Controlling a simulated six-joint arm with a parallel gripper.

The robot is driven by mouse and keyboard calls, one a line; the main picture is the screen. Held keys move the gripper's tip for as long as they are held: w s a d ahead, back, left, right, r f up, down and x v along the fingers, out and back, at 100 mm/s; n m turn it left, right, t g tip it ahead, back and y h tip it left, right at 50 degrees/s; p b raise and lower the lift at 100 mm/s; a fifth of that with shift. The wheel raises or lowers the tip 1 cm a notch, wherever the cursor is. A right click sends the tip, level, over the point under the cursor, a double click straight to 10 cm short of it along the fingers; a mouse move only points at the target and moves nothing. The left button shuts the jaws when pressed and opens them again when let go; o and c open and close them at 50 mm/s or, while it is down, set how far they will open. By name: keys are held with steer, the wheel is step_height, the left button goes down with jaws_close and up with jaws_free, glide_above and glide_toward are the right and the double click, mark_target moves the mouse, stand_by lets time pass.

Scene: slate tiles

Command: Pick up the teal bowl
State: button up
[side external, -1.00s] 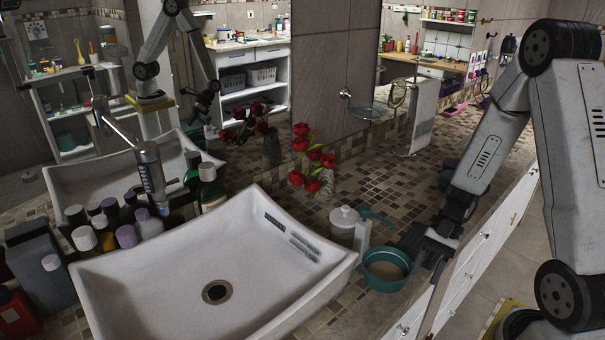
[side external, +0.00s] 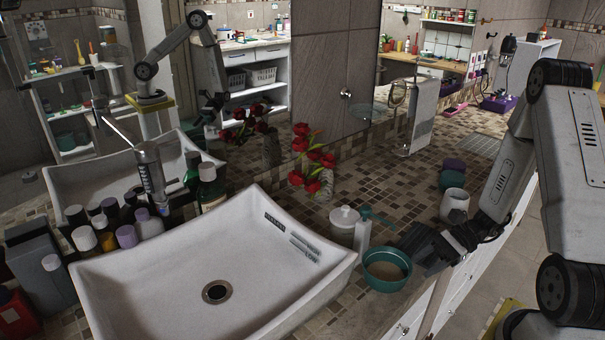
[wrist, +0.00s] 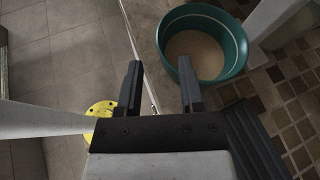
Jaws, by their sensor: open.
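The teal bowl (side external: 385,284) stands upright on the tiled counter near its front edge, right of the sink. Its inside looks beige. It also shows at the top of the wrist view (wrist: 238,48), ahead and to the right of the fingers. My gripper (side external: 420,246) is open and empty, just right of the bowl in the side view. In the wrist view, the right finger of my gripper (wrist: 160,78) overlaps the bowl's near-left rim, while the left finger is over the floor past the counter edge. I cannot tell whether the right finger touches the rim.
A white lidded jar (side external: 344,224) stands close behind the bowl, left of it. The white sink (side external: 290,270) is to the left. A white cup (side external: 455,203) and a vase with red flowers (side external: 322,160) stand farther back.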

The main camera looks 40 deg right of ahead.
mark_target(402, 280)
steer(key=shift+w+a+f, duration=0.1)
steer(key=shift+a+f, duration=0.05)
steer(key=shift+a, duration=0.2)
steer(key=shift+x, duration=2.55)
steer(key=shift+f, duration=0.1)
jaws_close()
